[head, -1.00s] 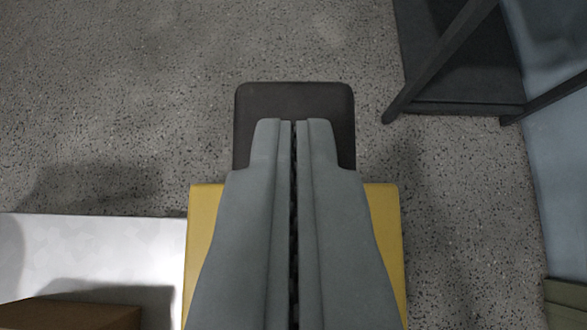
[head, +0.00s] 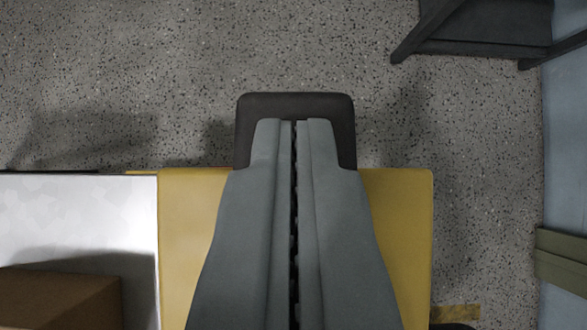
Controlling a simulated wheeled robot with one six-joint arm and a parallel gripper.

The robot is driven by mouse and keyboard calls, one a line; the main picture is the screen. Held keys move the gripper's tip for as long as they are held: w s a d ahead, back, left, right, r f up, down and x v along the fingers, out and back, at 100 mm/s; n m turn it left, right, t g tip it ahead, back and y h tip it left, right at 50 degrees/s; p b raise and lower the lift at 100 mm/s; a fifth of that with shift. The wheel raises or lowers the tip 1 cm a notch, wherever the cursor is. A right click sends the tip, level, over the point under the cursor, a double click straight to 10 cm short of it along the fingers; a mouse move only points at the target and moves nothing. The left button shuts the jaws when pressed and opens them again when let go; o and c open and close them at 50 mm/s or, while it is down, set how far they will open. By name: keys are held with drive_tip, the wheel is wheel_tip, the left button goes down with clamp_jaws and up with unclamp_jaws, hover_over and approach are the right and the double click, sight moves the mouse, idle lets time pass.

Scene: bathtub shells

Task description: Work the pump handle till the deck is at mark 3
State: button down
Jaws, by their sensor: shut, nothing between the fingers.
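My gripper (head: 295,122) points away up the middle of the view, its two grey fingers closed together with nothing between them. Its tips lie over a dark, rounded block (head: 295,104), which looks like the end of the pump handle; whether they touch it I cannot tell. A yellow body (head: 398,240), likely the pump or lift housing, shows on both sides of the fingers. A pale flat surface (head: 80,215) at left, perhaps the deck, borders the yellow body. No mark or scale is visible. The rest of the handle is hidden under my gripper.
A brown box (head: 60,300) is on the pale surface at lower left. A dark frame (head: 480,30) stands at upper right, beside a blue-grey panel (head: 565,150) with an olive strip (head: 560,260). Bare speckled floor (head: 180,70) fills the top.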

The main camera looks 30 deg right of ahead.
drive_tip(key=shift+f, duration=0.25)
drive_tip(key=r, duration=0.4)
drive_tip(key=shift+w+d, duration=0.2)
drive_tip(key=shift+w, duration=0.05)
drive_tip(key=v, duration=1)
drive_tip(key=shift+w+d+r, duration=0.25)
drive_tip(key=shift+w+r, duration=0.05)
drive_tip(key=shift+r, duration=0.15)
drive_tip(key=shift+a, duration=0.1)
idle(0.7)
